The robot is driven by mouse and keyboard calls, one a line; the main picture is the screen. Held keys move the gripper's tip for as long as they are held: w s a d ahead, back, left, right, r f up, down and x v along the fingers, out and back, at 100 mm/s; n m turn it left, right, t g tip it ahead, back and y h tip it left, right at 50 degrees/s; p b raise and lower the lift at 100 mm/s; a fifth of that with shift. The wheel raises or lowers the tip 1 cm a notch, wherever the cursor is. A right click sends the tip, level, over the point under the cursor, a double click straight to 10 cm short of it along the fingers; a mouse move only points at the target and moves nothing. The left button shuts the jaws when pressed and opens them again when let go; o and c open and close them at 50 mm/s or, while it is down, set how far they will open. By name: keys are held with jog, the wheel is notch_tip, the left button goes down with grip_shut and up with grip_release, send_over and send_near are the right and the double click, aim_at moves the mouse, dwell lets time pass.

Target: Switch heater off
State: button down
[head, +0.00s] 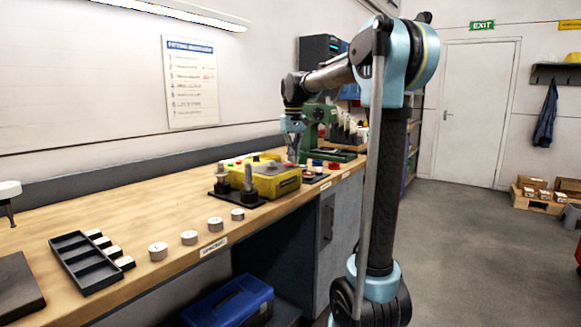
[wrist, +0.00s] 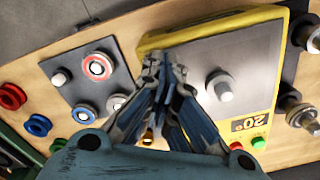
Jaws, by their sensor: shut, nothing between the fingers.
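A yellow box with a grey top, which looks like the heater, stands on the bench in the head view (head: 268,184) and fills the right of the wrist view (wrist: 262,62). Its top carries a pale knob (wrist: 222,87) and a display (wrist: 255,124) reading 20°, upside down. Red (wrist: 236,146) and green (wrist: 258,142) round pieces sit beside the display. My gripper (head: 294,158) is shut and empty over the box's far end. Its fingers (wrist: 160,62) hide part of the box's left side in the wrist view. I cannot tell whether they touch it.
A dark panel (wrist: 72,98) with red-ringed and pale knobs lies left of the box in the wrist view. Metal fittings on a dark base (head: 237,196) stand in front of the box. Several white discs (head: 189,238) and a black tray (head: 86,262) lie on the near bench.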

jog(key=shift+f, duration=0.4)
jog(key=shift+r, duration=3.5)
jog(key=s+d+f+m, duration=0.1)
jog(key=s+d+f, duration=0.3)
jog(key=s+f, duration=0.7)
jog(key=s+d+f+m+t, duration=0.1)
jog(key=s+d+f, duration=0.4)
jog(key=s+f, duration=0.6)
jog(key=s+d+f+m+t, duration=0.1)
jog(key=s+d+f, duration=0.4)
jog(key=s+f, duration=0.6)
jog(key=shift+s+m, duration=0.6)
jog(key=shift+s, duration=0.05)
